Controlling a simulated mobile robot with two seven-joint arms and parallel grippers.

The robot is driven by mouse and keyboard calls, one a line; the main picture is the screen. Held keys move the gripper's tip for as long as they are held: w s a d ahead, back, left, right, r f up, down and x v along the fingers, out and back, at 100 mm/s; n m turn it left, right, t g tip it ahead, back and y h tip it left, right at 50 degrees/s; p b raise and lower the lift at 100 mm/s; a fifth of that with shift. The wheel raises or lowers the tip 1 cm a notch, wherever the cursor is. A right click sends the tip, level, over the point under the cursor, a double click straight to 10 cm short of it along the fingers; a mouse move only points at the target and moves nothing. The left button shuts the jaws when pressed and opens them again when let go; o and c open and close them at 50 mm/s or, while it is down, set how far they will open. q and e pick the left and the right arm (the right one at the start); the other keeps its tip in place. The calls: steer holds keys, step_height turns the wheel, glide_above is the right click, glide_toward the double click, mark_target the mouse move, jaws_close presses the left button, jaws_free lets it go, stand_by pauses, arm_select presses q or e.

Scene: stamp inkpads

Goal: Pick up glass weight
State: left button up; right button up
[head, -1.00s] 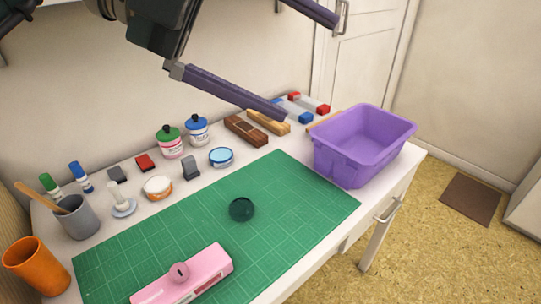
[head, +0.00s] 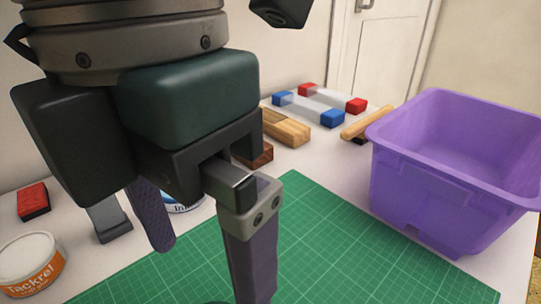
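My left gripper (head: 206,272) fills the left and middle of the head view, pointing down over the green cutting mat (head: 345,245). Its two purple fingers are spread apart with nothing visible between them, so it is open. The nearer finger runs down to the bottom edge of the picture. The glass weight, a dark green round disc, is almost entirely out of sight. Only a dark sliver at the bottom edge beside the near finger may be part of it. My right gripper cannot be made out.
A purple bin (head: 430,190) stands at the right. Behind the mat are wooden blocks (head: 288,128), blue-and-red-ended clear pieces (head: 318,106) and a wooden handle (head: 368,122). At left are a Tackrel tin (head: 30,268), a red pad (head: 33,201) and a grey stamp (head: 110,220).

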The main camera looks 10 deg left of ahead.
arm_select(q)
steer(key=f, duration=0.2)
steer(key=s+f, duration=0.1)
steer(key=shift+s+d+f+b, duration=0.2)
steer(key=shift+f+b, duration=0.1)
steer(key=shift+f, duration=0.1)
steer(key=f, duration=0.3)
steer(key=f+b, duration=0.1)
steer(key=shift+a+f, duration=0.3)
steer(key=shift+a, duration=0.1)
steer(key=shift+f, duration=0.35)
steer(key=shift+w, duration=0.1)
arm_select(e)
steer(key=shift+s+d+f, duration=0.1)
steer(key=shift+s+f, duration=0.2)
steer(key=shift+f, duration=0.25)
steer(key=shift+s+d+f, duration=0.1)
steer(key=shift+s+f, duration=0.15)
steer(key=shift+f, duration=0.25)
arm_select(q)
steer(key=c, duration=1.5)
